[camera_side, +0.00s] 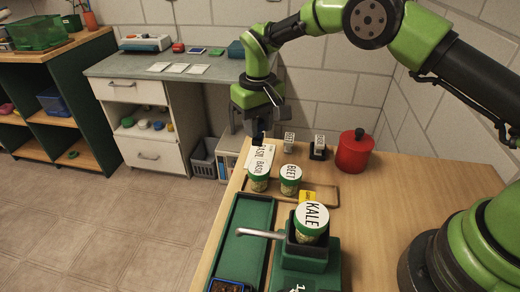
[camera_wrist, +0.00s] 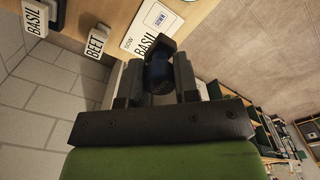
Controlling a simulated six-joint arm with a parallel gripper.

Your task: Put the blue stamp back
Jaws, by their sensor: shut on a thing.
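My gripper (camera_side: 258,122) is shut on the blue stamp (camera_wrist: 160,72), which looks dark blue and rounded between the two fingers in the wrist view. In the side view the stamp (camera_side: 258,138) is a small dark shape under the fingers. It is at the far end of the white BASIL card (camera_side: 262,158); whether it touches the card cannot be told. In the wrist view the card (camera_wrist: 134,42) bears a blue SOWN mark. The stamp's underside is hidden.
A KALE jar (camera_side: 311,222) sits on a green device (camera_side: 300,262) with a metal lever. Small label blocks (camera_side: 289,143) and a red canister (camera_side: 354,152) stand behind. The table's right side is clear.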

